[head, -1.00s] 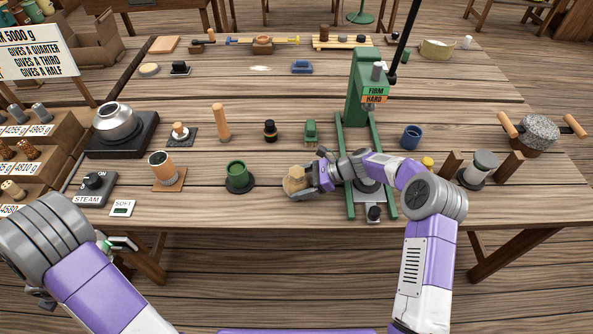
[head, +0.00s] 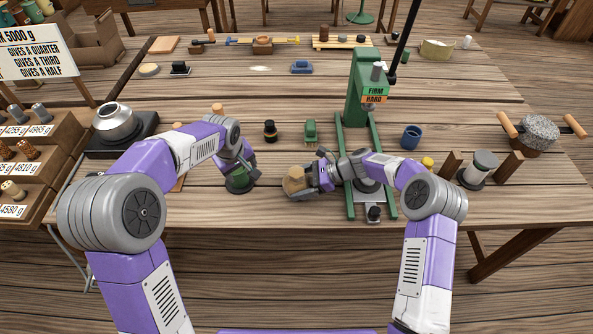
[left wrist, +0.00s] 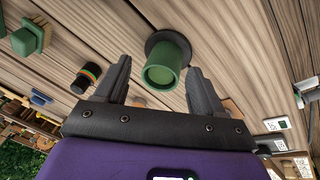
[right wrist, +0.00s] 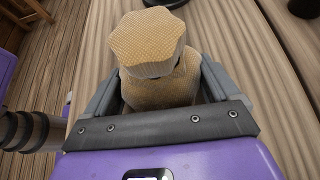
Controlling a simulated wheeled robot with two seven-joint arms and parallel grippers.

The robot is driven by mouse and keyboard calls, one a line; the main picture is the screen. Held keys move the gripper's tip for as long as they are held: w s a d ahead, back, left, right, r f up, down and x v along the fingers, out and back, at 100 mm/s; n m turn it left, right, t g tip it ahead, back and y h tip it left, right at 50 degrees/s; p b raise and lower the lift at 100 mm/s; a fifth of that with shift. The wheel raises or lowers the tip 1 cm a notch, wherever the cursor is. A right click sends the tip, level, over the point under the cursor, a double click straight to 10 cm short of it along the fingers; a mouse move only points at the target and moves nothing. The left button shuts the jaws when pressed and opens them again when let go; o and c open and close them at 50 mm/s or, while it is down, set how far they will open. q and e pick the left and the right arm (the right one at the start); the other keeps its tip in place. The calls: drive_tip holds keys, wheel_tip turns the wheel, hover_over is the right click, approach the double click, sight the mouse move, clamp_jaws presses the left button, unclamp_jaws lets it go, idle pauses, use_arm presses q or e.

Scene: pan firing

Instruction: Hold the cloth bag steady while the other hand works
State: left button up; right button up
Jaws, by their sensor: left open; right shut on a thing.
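The cloth bag (head: 294,181) is tan and woven, with a gathered top, and stands near the table's front edge. My right gripper (head: 306,186) is shut on it from the right. In the right wrist view the bag (right wrist: 155,70) sits between both fingers (right wrist: 157,90), its wide top towards the camera. My left gripper (head: 249,180) is open above a green cup (head: 239,182) on a dark round base, left of the bag. In the left wrist view the green cup (left wrist: 162,68) shows beyond and between the spread fingers (left wrist: 160,85), with nothing gripped.
A green press (head: 362,95) with rails stands just right of the bag. A dark striped jar (head: 270,131) and a green brush (head: 310,132) stand behind. A blue cup (head: 411,136) is further right. Bare table (head: 250,213) lies in front of the green cup.

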sight(297, 172)
use_arm(q)
drive_tip(key=s+d+r+m+t, duration=0.1)
drive_tip(key=d+r+m, duration=0.3)
drive_tip(key=d, duration=0.4)
drive_tip(key=s+d+r+m, duration=0.2)
drive_tip(key=d+r+m, duration=0.1)
drive_tip(key=d, duration=0.4)
drive_tip(key=x, duration=1.2)
drive_tip(key=shift+w+r, duration=0.15)
drive_tip(key=shift+w, duration=0.1)
drive_tip(key=c, duration=1.1)
